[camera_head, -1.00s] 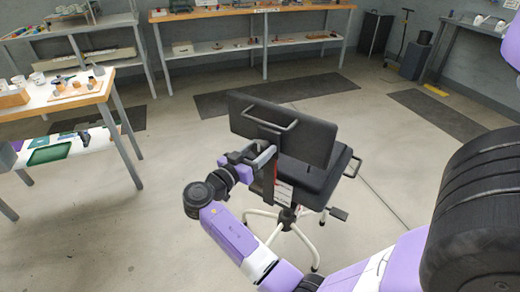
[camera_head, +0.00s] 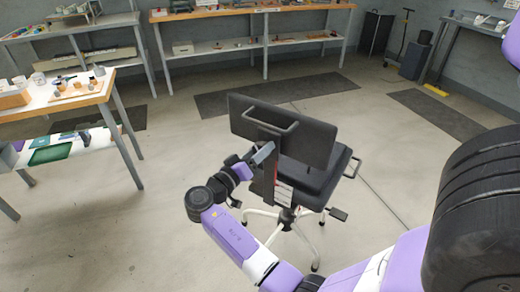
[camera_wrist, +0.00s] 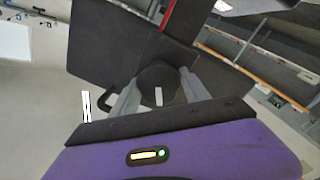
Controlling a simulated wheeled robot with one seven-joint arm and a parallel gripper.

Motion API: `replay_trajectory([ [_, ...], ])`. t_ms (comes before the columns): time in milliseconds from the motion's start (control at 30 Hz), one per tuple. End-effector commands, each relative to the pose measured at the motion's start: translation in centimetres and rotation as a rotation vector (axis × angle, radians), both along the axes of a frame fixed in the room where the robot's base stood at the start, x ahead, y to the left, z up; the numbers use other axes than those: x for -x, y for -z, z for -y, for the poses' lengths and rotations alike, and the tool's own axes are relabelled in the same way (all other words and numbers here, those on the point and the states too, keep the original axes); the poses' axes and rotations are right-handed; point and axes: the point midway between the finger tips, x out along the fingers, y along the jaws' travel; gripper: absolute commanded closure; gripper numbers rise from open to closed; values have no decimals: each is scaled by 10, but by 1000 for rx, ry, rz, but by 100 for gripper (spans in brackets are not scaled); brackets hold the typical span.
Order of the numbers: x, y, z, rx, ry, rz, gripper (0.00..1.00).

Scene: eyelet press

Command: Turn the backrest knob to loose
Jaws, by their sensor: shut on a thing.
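The office chair's dark backrest (camera_head: 290,130) faces me with its rear side, and a grey loop handle is on it. The backrest also fills the upper part of the wrist view (camera_wrist: 115,45). The round black backrest knob (camera_wrist: 158,80) sits between my two grey fingers in the wrist view, with a pale mark on its face. My gripper (camera_head: 264,153) is behind the backrest, at its upright post. In the wrist view my gripper (camera_wrist: 158,92) is shut on the knob. The knob is hidden in the head view.
The chair's seat (camera_head: 315,180) and white star base (camera_head: 290,222) stand on open floor. A white tag hangs below the backrest. A workbench (camera_head: 75,100) stands at the left, and shelving (camera_head: 255,48) is along the back wall. The floor around the chair is clear.

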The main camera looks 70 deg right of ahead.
Motion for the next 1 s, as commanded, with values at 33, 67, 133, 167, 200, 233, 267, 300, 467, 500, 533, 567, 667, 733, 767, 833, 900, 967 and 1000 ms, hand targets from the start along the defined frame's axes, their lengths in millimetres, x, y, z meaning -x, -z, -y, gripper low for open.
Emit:
replay_trajectory([
  [33,1,-2,-1,-9,2,-43,87],
  [67,0,-2,-1,-17,2,-71,87],
  [133,0,-2,-1,-33,2,-136,87],
  [167,0,-2,-1,-39,1,-164,87],
  [200,0,-2,-1,-48,1,-200,87],
  [233,0,-2,-1,-55,2,-228,87],
  [267,0,-2,-1,-62,1,-257,87],
  [300,0,-2,-1,-71,0,-293,87],
  [467,-1,-2,-1,-107,1,-441,87],
  [500,-1,-2,-1,-117,1,-476,87],
  [533,-1,-2,-1,-123,1,-505,87],
  [567,-1,-2,-1,-131,0,-533,87],
  [667,-1,-2,0,-153,0,-623,87],
  [733,-1,-2,0,-169,0,-690,87],
  [767,-2,-2,0,-175,-1,-717,87],
  [833,-2,-3,0,-191,-1,-781,87],
  [900,-2,-2,0,-207,0,-846,87],
  [967,-2,-2,0,-220,-1,-901,87],
  [1000,-2,-3,0,-229,0,-938,87],
])
